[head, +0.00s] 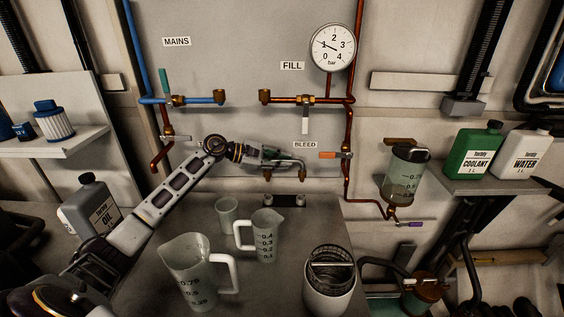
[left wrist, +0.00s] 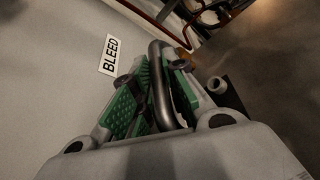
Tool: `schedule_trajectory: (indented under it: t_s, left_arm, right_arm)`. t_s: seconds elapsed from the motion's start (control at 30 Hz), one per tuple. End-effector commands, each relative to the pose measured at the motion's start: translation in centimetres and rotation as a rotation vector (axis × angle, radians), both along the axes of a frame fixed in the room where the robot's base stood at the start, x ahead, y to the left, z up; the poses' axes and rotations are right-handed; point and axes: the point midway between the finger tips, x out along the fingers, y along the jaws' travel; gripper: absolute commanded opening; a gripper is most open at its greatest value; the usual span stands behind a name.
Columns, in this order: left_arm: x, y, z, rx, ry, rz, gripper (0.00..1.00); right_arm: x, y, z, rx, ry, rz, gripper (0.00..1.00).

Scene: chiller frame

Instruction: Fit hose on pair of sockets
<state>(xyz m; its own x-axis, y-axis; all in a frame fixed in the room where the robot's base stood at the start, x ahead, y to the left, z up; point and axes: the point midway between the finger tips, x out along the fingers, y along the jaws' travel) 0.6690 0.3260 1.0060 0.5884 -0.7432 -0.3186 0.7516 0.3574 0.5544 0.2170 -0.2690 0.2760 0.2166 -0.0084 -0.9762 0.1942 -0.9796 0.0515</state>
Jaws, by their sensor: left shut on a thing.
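The grey hose (head: 302,172) is a short bent piece with brass-coloured ends pointing down in the head view. My left gripper (head: 288,159) is shut on it below the FILL sign and beside the BLEED sign. In the left wrist view the hose (left wrist: 160,85) runs between the green finger pads of my left gripper (left wrist: 152,98). The pair of sockets are the brass ends of the blue MAINS pipe (head: 220,97) and the copper FILL pipe (head: 265,97). They face each other across a gap, above and apart from the hose. My right gripper is not in view.
A dark holder (head: 284,200) sits on the table below the hose. Measuring jugs (head: 198,284) (head: 266,244), a small cup (head: 227,216) and a white vessel (head: 330,295) stand in front. The orange-handled bleed valve (head: 330,155) is close right of the gripper. A pressure gauge (head: 333,48) hangs above.

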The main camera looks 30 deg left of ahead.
Motion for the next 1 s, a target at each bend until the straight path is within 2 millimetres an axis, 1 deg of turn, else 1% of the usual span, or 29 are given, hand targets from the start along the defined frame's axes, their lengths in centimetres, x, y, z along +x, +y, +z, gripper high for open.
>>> schedule_trajectory:
  t_s: [0.37,1.0]
  left_arm:
    - [-1.4,-1.5,0.9,-0.003,0.007,-0.017,0.00]
    - [-5.2,-5.0,2.9,-0.004,0.010,-0.050,0.00]
  right_arm:
    - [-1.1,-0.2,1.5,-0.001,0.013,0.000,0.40]
    - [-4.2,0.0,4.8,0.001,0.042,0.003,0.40]
